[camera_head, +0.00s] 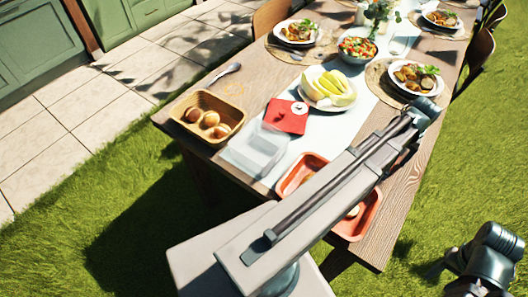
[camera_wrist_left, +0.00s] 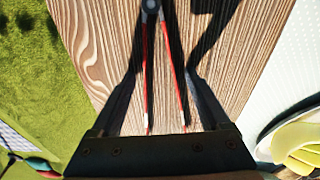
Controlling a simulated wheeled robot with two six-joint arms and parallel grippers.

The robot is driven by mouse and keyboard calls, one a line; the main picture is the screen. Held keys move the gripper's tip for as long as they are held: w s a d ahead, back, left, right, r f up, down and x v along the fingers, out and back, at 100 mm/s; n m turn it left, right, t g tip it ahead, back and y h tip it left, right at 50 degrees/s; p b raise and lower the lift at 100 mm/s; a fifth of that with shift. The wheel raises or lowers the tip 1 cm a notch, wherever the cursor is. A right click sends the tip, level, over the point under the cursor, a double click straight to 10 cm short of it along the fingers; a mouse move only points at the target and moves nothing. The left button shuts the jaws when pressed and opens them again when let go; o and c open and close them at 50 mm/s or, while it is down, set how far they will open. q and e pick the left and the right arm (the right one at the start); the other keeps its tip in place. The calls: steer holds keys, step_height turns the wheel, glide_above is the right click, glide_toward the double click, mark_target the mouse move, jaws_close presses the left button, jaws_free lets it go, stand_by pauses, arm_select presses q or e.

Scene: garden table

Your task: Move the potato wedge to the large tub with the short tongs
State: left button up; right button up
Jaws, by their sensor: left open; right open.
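Tongs with red handles and a dark pivot (camera_wrist_left: 150,8) lie on the wooden table in the left wrist view. My left gripper (camera_wrist_left: 165,80) is open, its two fingers on either side of the handles. In the head view my left arm hides the tongs and its own fingers. Orange-red tub parts show on both sides of that arm, left (camera_head: 289,181) and right (camera_head: 370,213); I cannot tell whether they are one tub or two. Small pale-brown pieces show inside, but I cannot identify the potato wedge. My right gripper (camera_head: 468,286) is open, over grass at the lower right.
A basket of round brown items (camera_head: 183,104), a clear box (camera_head: 262,143), a red board (camera_head: 283,120) and a melon plate (camera_head: 322,104) stand left of my left arm. A food plate (camera_head: 399,91) and salad bowl (camera_head: 358,60) stand beyond. The table's right edge borders grass.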

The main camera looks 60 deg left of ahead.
arm_select(q)
steer(key=c, duration=0.7)
steer(key=shift+r, duration=0.1)
arm_select(e)
steer(key=shift+r, duration=0.15)
arm_select(q)
step_height(320, 180, up, 12)
steer(key=p, duration=1.2)
arm_select(e)
step_height(320, 180, up, 12)
